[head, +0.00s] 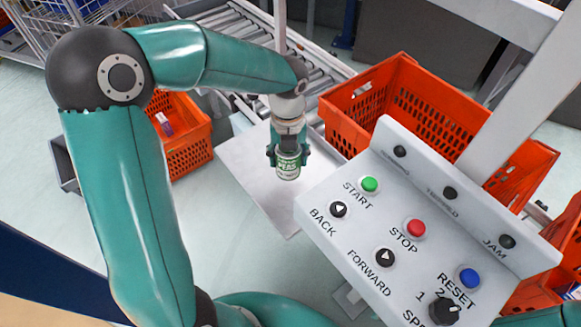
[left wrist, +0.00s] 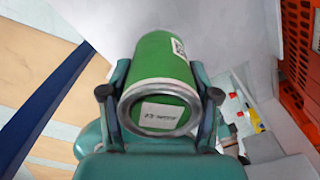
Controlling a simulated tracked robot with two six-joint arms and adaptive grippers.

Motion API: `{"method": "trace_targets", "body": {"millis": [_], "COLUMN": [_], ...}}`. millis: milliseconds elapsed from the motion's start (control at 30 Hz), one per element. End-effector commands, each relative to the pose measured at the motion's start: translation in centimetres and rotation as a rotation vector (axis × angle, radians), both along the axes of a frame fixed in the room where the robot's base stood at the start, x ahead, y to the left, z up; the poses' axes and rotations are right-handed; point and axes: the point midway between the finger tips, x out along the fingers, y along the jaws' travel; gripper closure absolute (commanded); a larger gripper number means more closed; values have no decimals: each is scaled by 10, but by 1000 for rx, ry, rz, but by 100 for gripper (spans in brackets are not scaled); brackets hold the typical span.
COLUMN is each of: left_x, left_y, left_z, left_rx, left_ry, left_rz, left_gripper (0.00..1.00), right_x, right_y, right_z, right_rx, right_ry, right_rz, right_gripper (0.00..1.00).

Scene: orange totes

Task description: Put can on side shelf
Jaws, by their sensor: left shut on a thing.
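The fingers sit on both sides of the can. In the left wrist view the can (left wrist: 160,65) lies between the two fingers, its green end with a metal rim towards the camera. The side shelf (head: 247,165) is a flat pale grey plate beside the control panel. The can is over its right part in the head view; I cannot tell whether it touches the plate. My right gripper is out of view.
A sloped control panel (head: 320,232) with buttons stands right of the shelf. An orange tote (head: 375,82) sits behind the panel, another orange tote (head: 188,150) to the left. A roller conveyor (head: 240,35) runs behind. The shelf's left and front parts are bare.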

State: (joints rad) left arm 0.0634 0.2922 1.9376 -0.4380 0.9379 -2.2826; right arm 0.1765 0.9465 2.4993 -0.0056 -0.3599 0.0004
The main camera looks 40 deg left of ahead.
Motion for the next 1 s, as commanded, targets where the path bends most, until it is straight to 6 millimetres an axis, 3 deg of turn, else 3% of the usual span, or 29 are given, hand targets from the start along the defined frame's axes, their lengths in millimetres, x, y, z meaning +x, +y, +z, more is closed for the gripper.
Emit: {"method": "trace_targets", "body": {"millis": [400, 800, 833, 933, 1000], "left_x": [1, 2, 2, 2, 2], "left_y": [-1, -2, -2, -2, -2], "left_z": [-44, -51, -50, -50, -50], "left_rx": [0, 0, 0, 1, 1], "left_ry": [1, -1, -1, -1, -1], "left_rz": [-2, -2, -3, -3, -3], "left_gripper": [89, 89, 34, 17, 14], "right_x": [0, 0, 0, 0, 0], "right_y": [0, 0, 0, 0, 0], "right_z": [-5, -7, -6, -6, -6], "right_rx": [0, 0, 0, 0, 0], "right_ry": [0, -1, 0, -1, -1], "right_rz": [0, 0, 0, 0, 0], "right_gripper": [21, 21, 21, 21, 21]}}
